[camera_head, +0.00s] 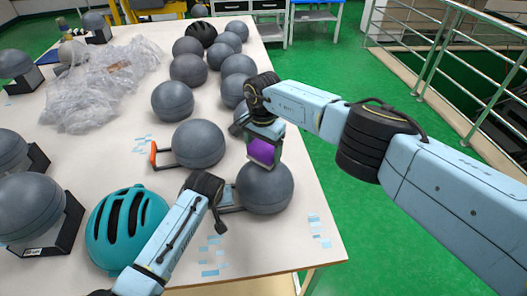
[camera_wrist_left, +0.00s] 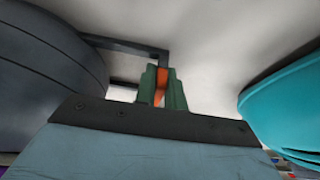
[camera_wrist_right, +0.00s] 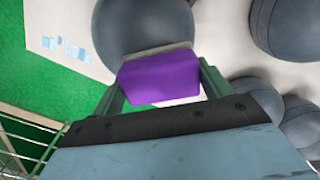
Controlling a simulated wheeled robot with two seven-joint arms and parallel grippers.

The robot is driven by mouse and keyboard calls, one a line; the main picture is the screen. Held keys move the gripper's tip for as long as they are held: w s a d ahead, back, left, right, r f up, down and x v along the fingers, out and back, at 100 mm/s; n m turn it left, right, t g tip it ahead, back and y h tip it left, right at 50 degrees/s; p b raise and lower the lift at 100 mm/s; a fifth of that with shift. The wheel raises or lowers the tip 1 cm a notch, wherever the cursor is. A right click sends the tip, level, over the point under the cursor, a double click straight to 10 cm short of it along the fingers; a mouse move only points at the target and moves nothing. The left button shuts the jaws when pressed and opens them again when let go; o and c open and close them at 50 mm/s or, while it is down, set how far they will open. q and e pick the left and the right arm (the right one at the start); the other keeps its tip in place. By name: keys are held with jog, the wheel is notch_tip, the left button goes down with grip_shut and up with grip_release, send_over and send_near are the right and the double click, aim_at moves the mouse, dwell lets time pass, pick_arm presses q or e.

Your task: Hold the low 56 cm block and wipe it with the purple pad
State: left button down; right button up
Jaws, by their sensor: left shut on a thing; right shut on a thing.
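The block looks like a dark grey ball (camera_head: 266,188) with a side handle, near the table's right edge. My left gripper (camera_wrist_left: 163,90) is shut on the handle's orange grip (camera_wrist_left: 161,84); in the head view my left wrist mostly hides that grip. The ball also fills the left of the left wrist view (camera_wrist_left: 45,75). My right gripper (camera_head: 264,152) is shut on the purple pad (camera_head: 261,151), just above and behind the ball. In the right wrist view the pad (camera_wrist_right: 160,80) overlaps the ball (camera_wrist_right: 145,25); I cannot tell whether they touch.
A teal helmet (camera_head: 127,228) lies left of my left arm. Another grey ball with an orange handle (camera_head: 198,143) stands just behind, and several more balls crowd the table beyond. Crumpled clear plastic (camera_head: 105,85) lies at the back left. Green floor (camera_head: 390,235) is open to the right.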

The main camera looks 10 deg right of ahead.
jog(key=shift+r, duration=3.55)
pick_arm(q)
jog(key=c, duration=1.4)
grip_release()
